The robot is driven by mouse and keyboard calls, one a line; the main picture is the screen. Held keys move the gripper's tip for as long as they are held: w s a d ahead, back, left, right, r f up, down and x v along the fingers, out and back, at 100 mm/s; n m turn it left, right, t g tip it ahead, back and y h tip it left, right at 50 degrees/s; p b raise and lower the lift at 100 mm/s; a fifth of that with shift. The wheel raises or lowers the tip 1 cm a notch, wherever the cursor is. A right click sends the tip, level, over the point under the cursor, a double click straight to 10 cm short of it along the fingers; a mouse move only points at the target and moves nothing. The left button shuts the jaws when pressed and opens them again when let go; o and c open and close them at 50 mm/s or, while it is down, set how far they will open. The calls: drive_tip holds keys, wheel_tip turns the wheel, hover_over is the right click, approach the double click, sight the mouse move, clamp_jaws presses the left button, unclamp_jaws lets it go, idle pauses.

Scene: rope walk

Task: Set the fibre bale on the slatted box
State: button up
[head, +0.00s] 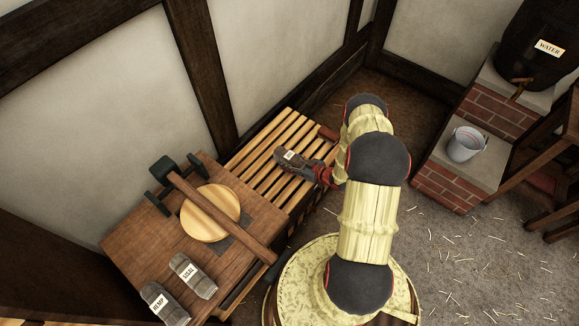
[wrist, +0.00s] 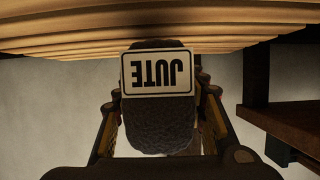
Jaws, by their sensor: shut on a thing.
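A dark grey-brown fibre bale with a white JUTE label (wrist: 158,74) is between the fingers of my gripper (wrist: 160,110), which is shut on it. In the head view the bale (head: 285,155) is over the slatted box (head: 262,185), and my gripper (head: 309,169) reaches in from the right. The box has pale wooden slats with dark gaps. In the wrist view the slats (wrist: 70,35) run along the top, close to the bale's labelled end. I cannot tell whether the bale touches them.
A wooden bench (head: 140,235) on the left bears a mallet-like tool (head: 215,212), a round wooden disc (head: 196,222) and two bales labelled HEMP (head: 164,304) and SISAL (head: 193,276). A small reddish-brown block (head: 327,132) lies at the box's far end. A bucket (head: 466,145) stands on brick steps right.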

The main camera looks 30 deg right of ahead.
drive_tip(key=shift+f+b, duration=0.8)
drive_tip(key=shift+f, duration=0.75)
drive_tip(key=shift+f, duration=0.2)
drive_tip(key=o, duration=1.2)
drive_tip(key=shift+o, duration=0.3)
drive_tip(key=shift+r, duration=0.15)
